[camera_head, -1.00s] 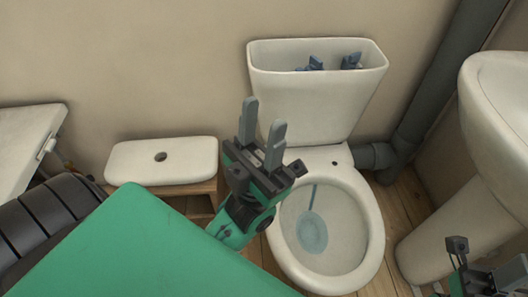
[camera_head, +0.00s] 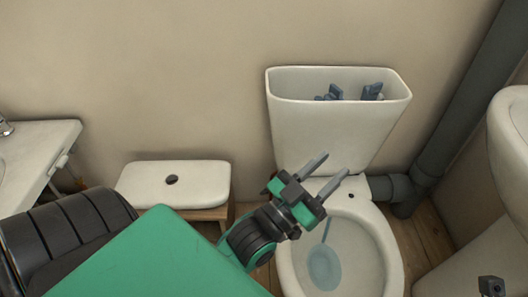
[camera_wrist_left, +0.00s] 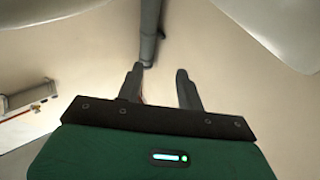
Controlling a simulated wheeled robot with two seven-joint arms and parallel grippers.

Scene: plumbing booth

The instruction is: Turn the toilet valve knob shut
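The toilet (camera_head: 392,265) stands right of centre in the head view, with its lidless cistern (camera_head: 325,135) against the wall. My left gripper (camera_head: 331,166) is open and empty, in front of the lower cistern and above the back of the bowl. In the left wrist view, its two fingers (camera_wrist_left: 159,72) are apart with nothing between them. A small dark reddish bit (camera_head: 271,178) shows beside the gripper at the cistern's lower left; I cannot tell whether it is the valve knob. Only a piece of my right gripper (camera_head: 491,285) shows at the bottom right edge.
A white lid (camera_head: 205,185) lies on a wooden stool left of the toilet. A grey waste pipe (camera_head: 440,145) runs up the wall at right. A white basin (camera_head: 512,140) stands at the right edge, another (camera_head: 40,150) at the left. Blue-grey fittings (camera_head: 372,92) show inside the cistern.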

